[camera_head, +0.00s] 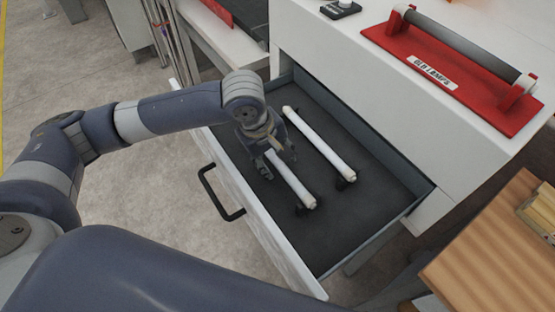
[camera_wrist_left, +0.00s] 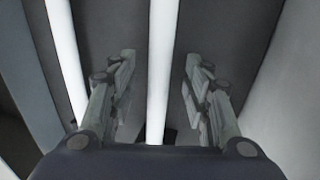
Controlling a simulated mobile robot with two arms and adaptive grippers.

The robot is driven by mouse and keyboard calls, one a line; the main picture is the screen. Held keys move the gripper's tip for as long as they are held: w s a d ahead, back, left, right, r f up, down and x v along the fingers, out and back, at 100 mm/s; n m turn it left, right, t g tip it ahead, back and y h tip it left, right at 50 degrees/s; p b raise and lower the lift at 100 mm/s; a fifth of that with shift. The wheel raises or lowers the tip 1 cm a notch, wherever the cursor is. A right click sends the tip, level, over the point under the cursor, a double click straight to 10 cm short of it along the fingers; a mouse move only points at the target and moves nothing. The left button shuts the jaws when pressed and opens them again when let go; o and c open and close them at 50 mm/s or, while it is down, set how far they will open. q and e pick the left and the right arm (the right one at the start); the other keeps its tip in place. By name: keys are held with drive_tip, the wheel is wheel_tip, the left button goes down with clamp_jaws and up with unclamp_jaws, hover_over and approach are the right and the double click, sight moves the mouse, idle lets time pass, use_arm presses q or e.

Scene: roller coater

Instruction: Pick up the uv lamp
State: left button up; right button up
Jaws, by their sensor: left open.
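Two white uv lamps lie in the open drawer (camera_head: 365,222), roughly parallel on its dark floor. The nearer uv lamp (camera_head: 292,182) is partly hidden at its far end by my left gripper (camera_head: 277,173). The farther uv lamp (camera_head: 320,145) lies to its right and is fully in view. In the left wrist view my left gripper (camera_wrist_left: 160,75) is open, with one lamp (camera_wrist_left: 161,60) running between its fingers, and a second lamp (camera_wrist_left: 66,60) passes to the left, outside the fingers. I cannot tell whether the fingers touch the lamp. My right gripper is not in view.
The drawer has raised side walls and a black front handle (camera_head: 222,192). A red holder (camera_head: 452,68) labelled "OLD LAMPS" with a dark roller-like tube sits on the white cabinet (camera_head: 385,105). A wooden table (camera_head: 490,250) stands at the right.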

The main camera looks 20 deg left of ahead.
sight(276, 161)
use_arm(q)
drive_tip(key=shift+w+f, duration=0.1)
drive_tip(key=shift+c, duration=0.6)
clamp_jaws()
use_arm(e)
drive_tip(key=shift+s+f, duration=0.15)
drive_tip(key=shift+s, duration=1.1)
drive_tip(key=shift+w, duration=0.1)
use_arm(q)
drive_tip(key=shift+r, duration=0.4)
wheel_tip(276, 161, up, 9)
drive_tip(key=shift+r, duration=0.15)
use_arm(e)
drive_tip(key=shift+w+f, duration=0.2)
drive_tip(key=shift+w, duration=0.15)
